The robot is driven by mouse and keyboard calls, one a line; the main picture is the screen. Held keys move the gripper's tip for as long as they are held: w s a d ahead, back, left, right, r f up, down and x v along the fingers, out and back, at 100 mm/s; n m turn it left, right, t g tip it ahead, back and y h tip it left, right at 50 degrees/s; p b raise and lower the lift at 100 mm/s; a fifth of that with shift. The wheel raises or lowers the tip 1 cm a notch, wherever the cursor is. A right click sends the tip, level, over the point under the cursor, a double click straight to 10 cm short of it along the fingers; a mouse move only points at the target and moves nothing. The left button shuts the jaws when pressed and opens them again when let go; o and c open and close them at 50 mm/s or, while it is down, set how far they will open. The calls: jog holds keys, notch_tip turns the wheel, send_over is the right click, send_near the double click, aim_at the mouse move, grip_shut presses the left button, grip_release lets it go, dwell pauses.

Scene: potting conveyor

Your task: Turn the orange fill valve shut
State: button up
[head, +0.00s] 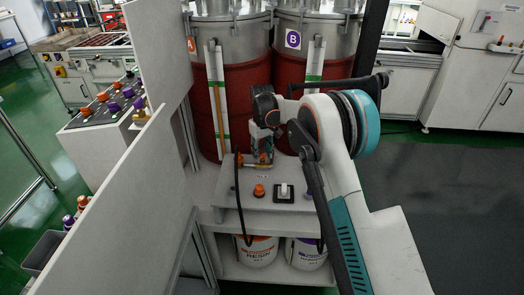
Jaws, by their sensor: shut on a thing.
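The orange fill valve (263,158) shows as a small orange handle on a brass fitting at the back of the grey panel (238,200), in front of the two red drums. My gripper (260,152) reaches down to it from above, and its fingers are shut on the orange handle. The fingers and wrist cover part of the handle, so I cannot tell its exact angle. A black hose (237,205) runs down from the fitting's left side.
An orange knob (259,190) and a white switch (284,192) sit on the panel in front of the valve. Red drums (246,95) stand behind. Pale upright panels (110,190) close off the left. Two white buckets (257,252) stand on the shelf below. Dark floor at right is clear.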

jog(key=n+p, duration=0.1)
jog(key=n, duration=0.4)
jog(key=shift+n, duration=0.3)
jog(key=n, duration=0.5)
jog(key=shift+p, duration=0.3)
jog(key=shift+n, duration=0.3)
jog(key=o, duration=1.1)
jog(key=shift+c, duration=0.2)
notch_tip(320, 180, up, 12)
